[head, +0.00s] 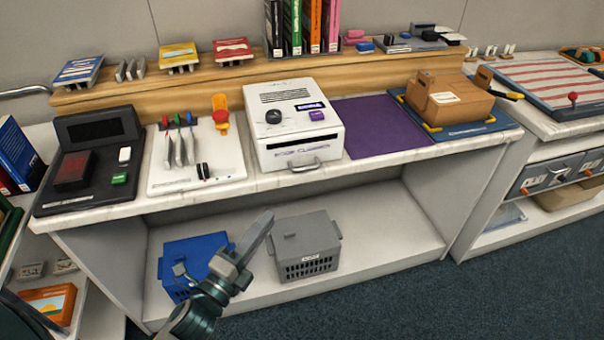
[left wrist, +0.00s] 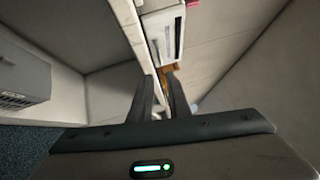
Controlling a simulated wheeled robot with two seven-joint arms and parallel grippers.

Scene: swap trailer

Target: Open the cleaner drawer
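The cleaner is a white box (head: 295,118) on the counter, with a dark knob, a small display and a purple button. Its drawer front (head: 300,152) has a lettered strip and a grey bar handle (head: 304,167) at the counter's front edge. The drawer looks shut. My left gripper (head: 264,226) is below the counter edge, in front of the lower shelf, apart from the handle. In the left wrist view its two fingers (left wrist: 160,82) stand apart with nothing between them. A white box (left wrist: 163,34) ahead of them appears to be the cleaner. My right gripper is not in view.
Blue (head: 190,262) and grey (head: 305,247) crates stand on the lower shelf. A white tray with tools (head: 196,158) lies left of the cleaner, a purple mat (head: 375,128) right of it. The counter's front edge (head: 400,160) overhangs the open shelf.

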